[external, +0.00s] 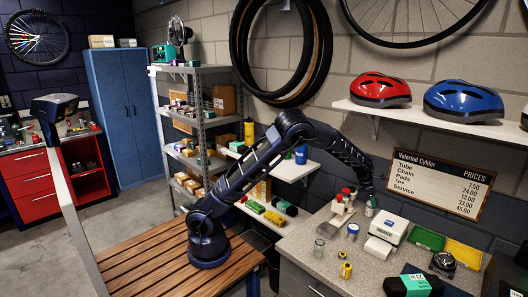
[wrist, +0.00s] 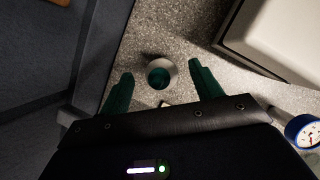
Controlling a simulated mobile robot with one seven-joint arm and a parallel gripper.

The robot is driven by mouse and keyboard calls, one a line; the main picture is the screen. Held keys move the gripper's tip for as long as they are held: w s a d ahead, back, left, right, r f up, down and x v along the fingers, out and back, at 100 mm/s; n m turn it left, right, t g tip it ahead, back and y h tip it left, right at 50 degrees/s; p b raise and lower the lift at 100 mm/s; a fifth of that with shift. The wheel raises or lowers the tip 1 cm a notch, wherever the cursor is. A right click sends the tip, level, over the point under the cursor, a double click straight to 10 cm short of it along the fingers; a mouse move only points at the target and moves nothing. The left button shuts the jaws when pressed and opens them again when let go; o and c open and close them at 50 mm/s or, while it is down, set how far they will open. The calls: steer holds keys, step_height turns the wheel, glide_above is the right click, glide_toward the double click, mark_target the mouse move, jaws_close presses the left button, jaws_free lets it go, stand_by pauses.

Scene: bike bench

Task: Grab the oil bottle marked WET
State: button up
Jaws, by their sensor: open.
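No WET marking is readable in either view. In the wrist view, a small round thing with a teal top and pale rim (wrist: 160,74), seen from above, stands on the speckled bench; it could be a bottle, but I cannot tell which. My gripper (wrist: 161,69) is open, its two teal fingers to the left and right of it, with gaps showing. In the external view my gripper (external: 370,206) is low over the bench, right of a rack with red-topped bottles (external: 343,203). Small containers stand in front: a pale-green one (external: 319,247), a blue-topped one (external: 352,231) and yellow ones (external: 346,270).
A white boxy device (external: 389,229) stands close to the right of my gripper. Green (external: 427,239) and yellow (external: 462,255) trays lie beyond it. A black-and-green package (external: 413,285) lies at the front. A price board (external: 438,184) is behind. A blue-rimmed round thing (wrist: 304,131) shows in the wrist view.

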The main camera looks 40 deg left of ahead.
steer(key=x, duration=0.2)
steer(key=shift+d+f, duration=0.1)
steer(key=shift+f, duration=0.2)
steer(key=c, duration=1.1)
